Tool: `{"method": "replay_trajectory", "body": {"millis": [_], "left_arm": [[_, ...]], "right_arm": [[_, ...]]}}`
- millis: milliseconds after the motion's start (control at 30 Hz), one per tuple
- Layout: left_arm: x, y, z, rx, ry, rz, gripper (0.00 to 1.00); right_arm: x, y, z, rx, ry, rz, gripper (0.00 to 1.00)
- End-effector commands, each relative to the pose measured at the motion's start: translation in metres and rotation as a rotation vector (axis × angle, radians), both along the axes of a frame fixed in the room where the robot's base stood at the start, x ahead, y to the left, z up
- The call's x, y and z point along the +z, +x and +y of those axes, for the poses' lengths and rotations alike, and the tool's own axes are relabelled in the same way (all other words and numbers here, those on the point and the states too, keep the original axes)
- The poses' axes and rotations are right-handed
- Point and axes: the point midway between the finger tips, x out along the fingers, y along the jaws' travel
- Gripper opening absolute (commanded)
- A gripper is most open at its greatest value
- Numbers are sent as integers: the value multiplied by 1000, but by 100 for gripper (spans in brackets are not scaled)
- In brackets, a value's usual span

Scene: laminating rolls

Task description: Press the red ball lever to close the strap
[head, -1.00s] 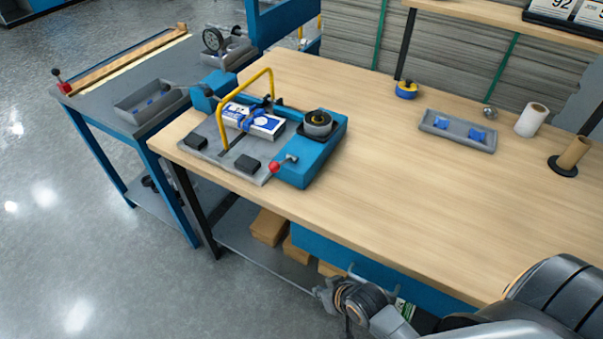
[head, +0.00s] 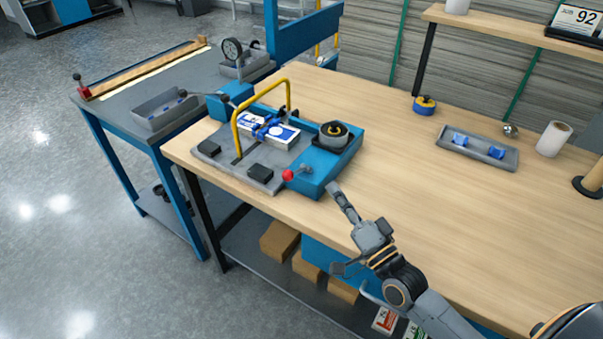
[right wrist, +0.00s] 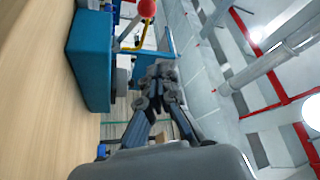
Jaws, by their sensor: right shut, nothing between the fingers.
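The red ball lever (head: 289,175) sticks out at the front right of the blue strapping machine (head: 318,178) on the wooden table; the red ball (right wrist: 147,8) also shows at the top of the right wrist view. A white and blue pack (head: 268,131) with a blue strap across it lies on the machine's grey plate, beneath the yellow arch (head: 236,120). My right gripper (head: 334,188) is shut and empty, just right of the machine's front corner, apart from the ball. Its closed fingers (right wrist: 162,72) show in the right wrist view. My left gripper is not in view.
A grey tray (head: 478,152) with blue pieces, a blue and yellow tape roll (head: 424,105) and a white roll (head: 553,139) stand to the right. Another bench (head: 150,85) with a second red-ball lever (head: 83,91) stands at left. The table's middle is clear.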

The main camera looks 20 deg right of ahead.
Motion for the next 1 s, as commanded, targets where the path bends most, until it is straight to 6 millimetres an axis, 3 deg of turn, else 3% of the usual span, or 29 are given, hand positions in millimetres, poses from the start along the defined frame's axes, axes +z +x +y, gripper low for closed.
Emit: {"method": "replay_trajectory", "body": {"millis": [467,1000], "left_arm": [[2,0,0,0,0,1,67],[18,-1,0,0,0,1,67]], "right_arm": [[3,6,0,-2,5,-5,0],[31,98,23,-1,5,-6,0]]}}
